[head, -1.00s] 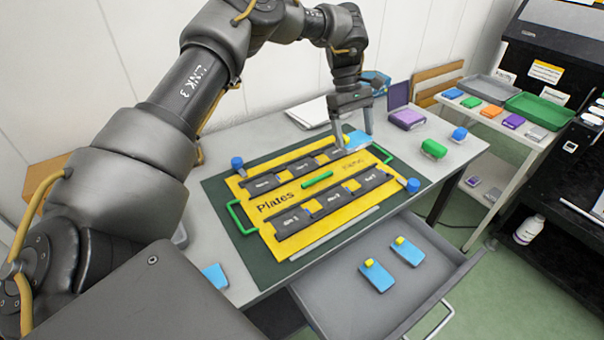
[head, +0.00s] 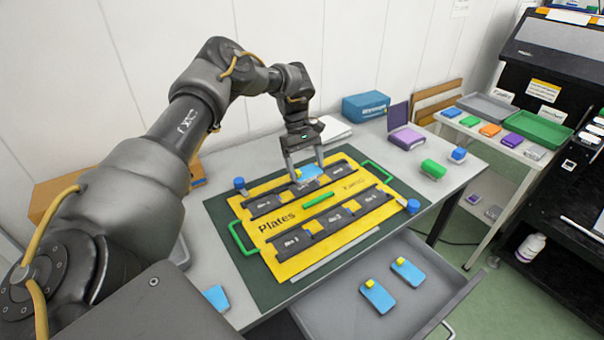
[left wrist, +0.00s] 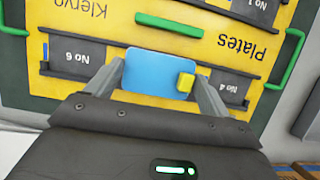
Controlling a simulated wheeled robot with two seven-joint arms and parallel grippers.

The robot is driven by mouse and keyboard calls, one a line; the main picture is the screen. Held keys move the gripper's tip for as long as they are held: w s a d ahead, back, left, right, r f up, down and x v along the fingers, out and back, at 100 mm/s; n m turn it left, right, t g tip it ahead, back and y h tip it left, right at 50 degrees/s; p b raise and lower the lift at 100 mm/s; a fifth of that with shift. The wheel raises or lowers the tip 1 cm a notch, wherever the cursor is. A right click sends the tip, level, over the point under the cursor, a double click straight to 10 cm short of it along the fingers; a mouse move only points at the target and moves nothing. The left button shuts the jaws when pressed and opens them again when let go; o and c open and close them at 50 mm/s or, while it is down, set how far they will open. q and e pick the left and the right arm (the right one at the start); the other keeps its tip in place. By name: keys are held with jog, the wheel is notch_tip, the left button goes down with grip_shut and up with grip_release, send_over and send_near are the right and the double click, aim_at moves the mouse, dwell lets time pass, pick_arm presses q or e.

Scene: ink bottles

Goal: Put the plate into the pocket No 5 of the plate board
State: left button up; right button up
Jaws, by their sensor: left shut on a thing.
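The blue plate (head: 311,172) with a yellow knob is between the fingers of my left gripper (head: 306,170), over the middle of the far pocket row. In the left wrist view the plate (left wrist: 158,70) lies between the pockets marked No 6 and No 4, with the yellow knob toward the No 4 side. It hides the middle pocket, and I cannot tell whether it is seated or just above it. My left gripper (left wrist: 165,88) is shut on it. The yellow plate board (head: 290,222) lies on a dark green mat. My right gripper is not in view.
An open grey drawer (head: 335,312) in front holds two blue plates with yellow knobs (head: 377,296). Blue posts (head: 239,184) stand at board corners. A purple box (head: 405,138), a green cylinder (head: 433,169) and a blue piece (head: 458,154) stand to the right.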

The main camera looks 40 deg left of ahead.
aim_at(302, 174)
pick_arm(q)
jog(key=shift+a+f, duration=0.1)
jog(key=shift+a, duration=0.05)
jog(key=shift+s+a+f, duration=0.15)
jog(key=shift+a+f, duration=0.1)
notch_tip(302, 174, down, 4)
jog(key=shift+a+r+p, duration=0.15)
jog(key=shift+r+p, duration=0.1)
jog(key=shift+p, duration=0.2)
jog(key=o, duration=0.9)
jog(key=shift+o, duration=0.2)
jog(key=shift+r, duration=0.1)
